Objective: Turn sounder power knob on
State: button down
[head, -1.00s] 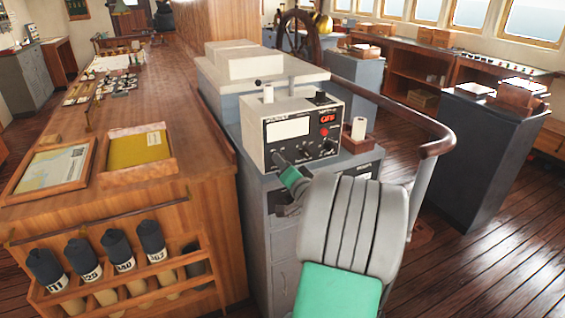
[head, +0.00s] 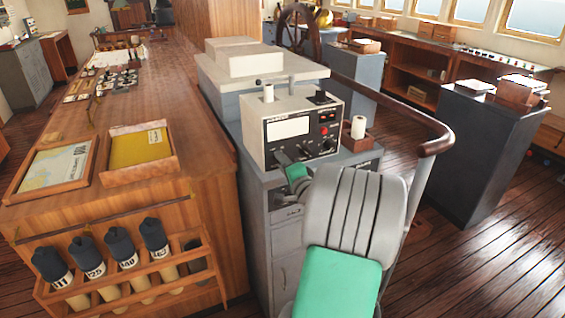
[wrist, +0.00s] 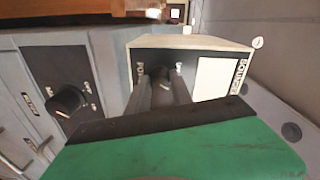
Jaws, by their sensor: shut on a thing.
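The sounder (head: 288,129) is a cream box with a dark front panel and a white display, on a grey cabinet. In the wrist view its panel and white display (wrist: 217,78) show close up and tilted. My gripper (head: 279,155) reaches the lower left of the panel in the head view and covers what is there. In the wrist view my gripper (wrist: 163,84) has its two fingers on either side of a small dark knob (wrist: 158,73), shut on it. Lettering stands on both sides of the knob, mostly too blurred or covered to read.
More knobs (head: 328,145) are at the panel's right. A wooden chart counter (head: 200,190) stands left; a curved handrail (head: 432,146) is close on the right.

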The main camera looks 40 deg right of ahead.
jog(key=c, duration=1.1)
grip_release()
jog(key=shift+c, duration=0.2)
jog(key=shift+s, duration=0.15)
jog(key=b+v, duration=0.1)
jog(key=v, duration=0.6)
jog(key=shift+s+b, duration=0.25)
jog(key=shift+b, duration=0.05)
jog(key=shift+a, duration=0.1)
